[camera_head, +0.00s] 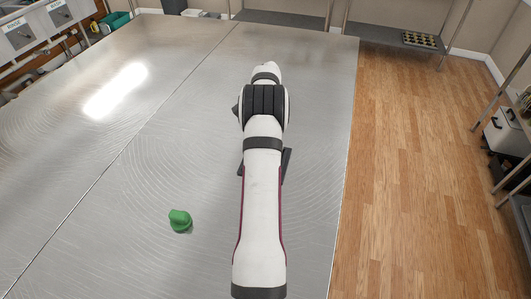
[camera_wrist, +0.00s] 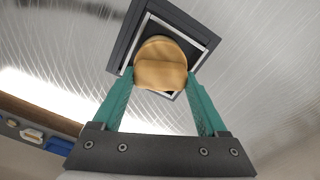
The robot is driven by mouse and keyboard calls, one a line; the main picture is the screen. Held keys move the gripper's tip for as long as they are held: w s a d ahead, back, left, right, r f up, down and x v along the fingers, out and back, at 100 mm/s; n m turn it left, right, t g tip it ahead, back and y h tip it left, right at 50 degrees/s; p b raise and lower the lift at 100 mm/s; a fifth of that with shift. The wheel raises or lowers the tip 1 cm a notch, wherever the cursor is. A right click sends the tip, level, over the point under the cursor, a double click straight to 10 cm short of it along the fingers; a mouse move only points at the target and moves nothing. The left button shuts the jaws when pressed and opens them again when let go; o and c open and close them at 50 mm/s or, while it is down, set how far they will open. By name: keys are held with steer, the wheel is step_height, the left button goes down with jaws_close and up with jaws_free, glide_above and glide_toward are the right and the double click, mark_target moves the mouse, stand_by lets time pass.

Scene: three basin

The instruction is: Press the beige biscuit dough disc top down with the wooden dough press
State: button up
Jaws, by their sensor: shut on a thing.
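My gripper (camera_wrist: 162,78) shows in the wrist view with its two teal fingers closed on a tan wooden piece, the wooden dough press (camera_wrist: 160,62). The press is over a dark square-framed base (camera_wrist: 122,47) with a pale inner border, lying on the metal table. I cannot tell whether the press touches what is beneath it. The beige dough disc cannot be made out; the press may hide it. In the head view my arm covers the gripper and the press, and only dark edges of the base (camera_head: 287,160) show beside the arm.
A small green object (camera_head: 180,220) stands on the metal table (camera_head: 110,230), left of my arm. The rest of the tabletop is clear. The table's right edge borders a wooden floor (camera_head: 410,200).

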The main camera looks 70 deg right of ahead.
steer(key=shift+f, duration=1.15)
steer(key=shift+r, duration=1.55)
steer(key=shift+f, duration=0.15)
steer(key=shift+f, duration=1.55)
steer(key=shift+a+f, duration=0.1)
steer(key=shift+f, duration=0.1)
stand_by(1.2)
